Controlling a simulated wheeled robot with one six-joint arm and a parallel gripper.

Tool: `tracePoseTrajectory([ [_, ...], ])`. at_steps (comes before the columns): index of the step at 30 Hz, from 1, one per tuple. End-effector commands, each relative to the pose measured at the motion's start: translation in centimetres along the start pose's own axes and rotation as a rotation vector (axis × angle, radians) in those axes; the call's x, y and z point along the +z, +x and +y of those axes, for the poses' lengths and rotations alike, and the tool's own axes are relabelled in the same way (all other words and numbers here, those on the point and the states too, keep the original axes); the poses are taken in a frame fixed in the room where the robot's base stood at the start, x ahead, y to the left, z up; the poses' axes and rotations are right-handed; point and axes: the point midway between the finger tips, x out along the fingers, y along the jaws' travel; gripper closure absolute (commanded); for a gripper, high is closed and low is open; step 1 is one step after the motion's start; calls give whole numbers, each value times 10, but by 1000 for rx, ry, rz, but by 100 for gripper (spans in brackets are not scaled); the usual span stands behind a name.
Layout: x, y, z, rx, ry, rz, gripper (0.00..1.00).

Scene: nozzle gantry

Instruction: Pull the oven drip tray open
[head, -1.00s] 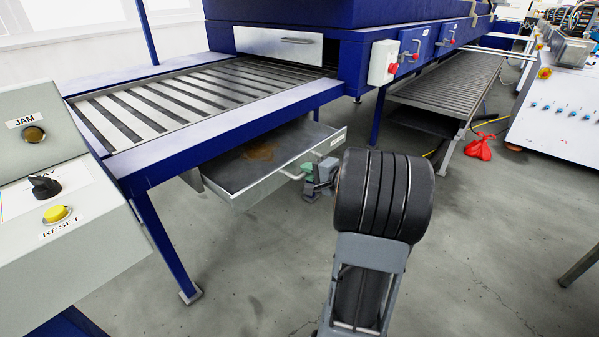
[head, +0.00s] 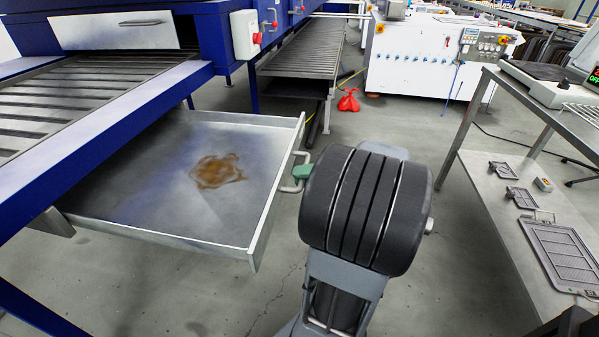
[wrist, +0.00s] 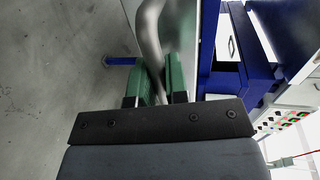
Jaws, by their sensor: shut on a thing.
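The oven drip tray (head: 150,195) is a shallow metal tray with a brown stain in it. In the head view it sticks far out from under the blue oven frame. Its bar handle (head: 298,170) is on the front wall, at the right. My gripper (head: 299,172) is at this handle, its green fingers partly hidden behind my dark arm joint. In the wrist view the green fingers of my gripper (wrist: 166,85) stand on both sides of the grey handle (wrist: 150,35) and are shut on it.
A slatted conveyor (head: 60,90) lies above the tray on the blue frame (head: 150,110). A steel table (head: 500,200) with trays on its lower shelf stands at the right. A red bag (head: 348,101) lies on the floor behind. Grey floor is clear in front of the tray.

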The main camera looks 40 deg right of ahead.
Motion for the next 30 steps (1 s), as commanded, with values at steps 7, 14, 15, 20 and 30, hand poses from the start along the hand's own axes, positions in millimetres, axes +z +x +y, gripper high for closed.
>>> tracePoseTrajectory([
  [7, 2, -2, 1, 0, -1, -15, 100],
  [14, 2, -2, 1, 0, -1, -13, 100],
  [15, 2, -3, 1, 0, -1, -13, 83],
  [20, 1, -3, 1, 0, -2, -11, 67],
  [30, 1, -5, 0, 0, -2, -8, 61],
])
